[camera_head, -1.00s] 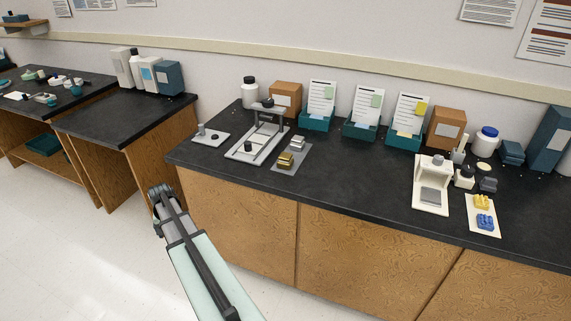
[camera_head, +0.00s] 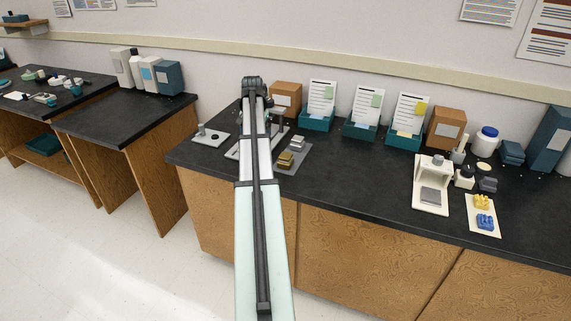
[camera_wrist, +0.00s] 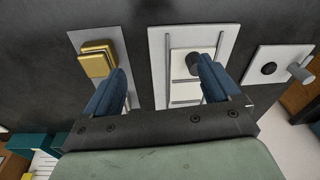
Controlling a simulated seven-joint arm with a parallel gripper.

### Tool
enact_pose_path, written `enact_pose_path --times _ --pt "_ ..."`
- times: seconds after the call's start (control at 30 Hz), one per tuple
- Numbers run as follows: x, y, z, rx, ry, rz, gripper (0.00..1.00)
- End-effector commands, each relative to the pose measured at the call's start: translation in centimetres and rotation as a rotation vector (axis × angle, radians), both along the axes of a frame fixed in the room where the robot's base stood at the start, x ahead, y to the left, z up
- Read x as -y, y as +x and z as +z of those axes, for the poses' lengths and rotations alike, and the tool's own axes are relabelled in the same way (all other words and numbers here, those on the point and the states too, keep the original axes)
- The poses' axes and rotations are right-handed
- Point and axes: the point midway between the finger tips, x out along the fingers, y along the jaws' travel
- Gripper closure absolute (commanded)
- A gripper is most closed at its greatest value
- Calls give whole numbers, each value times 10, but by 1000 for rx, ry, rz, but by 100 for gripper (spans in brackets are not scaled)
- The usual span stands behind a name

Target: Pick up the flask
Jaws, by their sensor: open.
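No glass flask is in view; I cannot tell for sure which thing the flask is. A brass-coloured stepped block (camera_head: 285,160) lies on a grey plate (camera_head: 279,171) on the counter, with a silver block (camera_head: 297,143) behind it. In the wrist view the brass block (camera_wrist: 97,60) is left of the left finger. My gripper (camera_wrist: 162,70) is open and empty, above a pale press-like frame (camera_wrist: 158,90) with a black knob (camera_wrist: 193,64). In the head view my arm hides most of that frame.
A small plate with a post (camera_head: 210,137) is left of the frame. Teal card holders (camera_head: 316,122) and cardboard boxes (camera_head: 286,94) stand along the back. A white device (camera_head: 431,195) stands to the right. The counter between is clear.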

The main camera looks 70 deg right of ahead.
Motion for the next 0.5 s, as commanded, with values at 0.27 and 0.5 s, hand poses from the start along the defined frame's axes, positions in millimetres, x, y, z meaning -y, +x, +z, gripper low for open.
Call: enact_pose_path --times 0.27,0.5 --pt "31 -90 35 -46 86 -92 11" --pt "34 -109 34 -56 110 -111 11"
